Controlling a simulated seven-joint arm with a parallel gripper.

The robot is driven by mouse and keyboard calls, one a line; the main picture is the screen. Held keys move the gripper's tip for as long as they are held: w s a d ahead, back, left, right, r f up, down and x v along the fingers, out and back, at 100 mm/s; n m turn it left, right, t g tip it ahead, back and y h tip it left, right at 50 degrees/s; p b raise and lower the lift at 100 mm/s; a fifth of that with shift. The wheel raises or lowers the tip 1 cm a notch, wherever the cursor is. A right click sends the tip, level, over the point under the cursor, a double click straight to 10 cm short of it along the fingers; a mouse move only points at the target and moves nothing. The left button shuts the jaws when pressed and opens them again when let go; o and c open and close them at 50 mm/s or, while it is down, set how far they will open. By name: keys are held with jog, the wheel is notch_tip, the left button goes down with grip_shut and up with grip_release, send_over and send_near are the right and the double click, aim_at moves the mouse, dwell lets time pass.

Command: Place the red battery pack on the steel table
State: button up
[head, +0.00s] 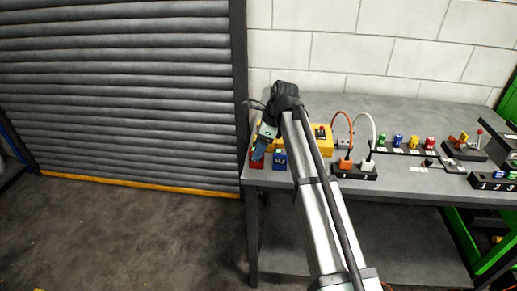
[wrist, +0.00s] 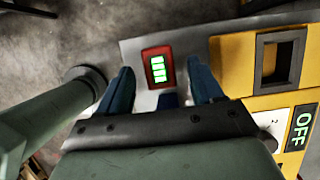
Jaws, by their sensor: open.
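The red battery pack (head: 256,163) is at the front left corner of the grey steel table (head: 300,184), partly behind my gripper in the head view. In the wrist view the red battery pack (wrist: 147,54) stands on bare grey table top (wrist: 190,47), its green bar display facing the camera. My gripper (head: 259,153) is pointing down over it. In the wrist view my gripper (wrist: 160,82) is open, with one blue finger on each side of the pack and a gap on both sides. How deep the fingers reach is hard to tell.
A yellow unit (head: 322,140) stands behind, reading OFF in the wrist view (wrist: 301,128). A black block with orange and white plugs (head: 354,173) is further right. The table edge is close on the left.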

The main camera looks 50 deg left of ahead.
jog(key=v, duration=1.1)
jog(key=shift+w, duration=0.1)
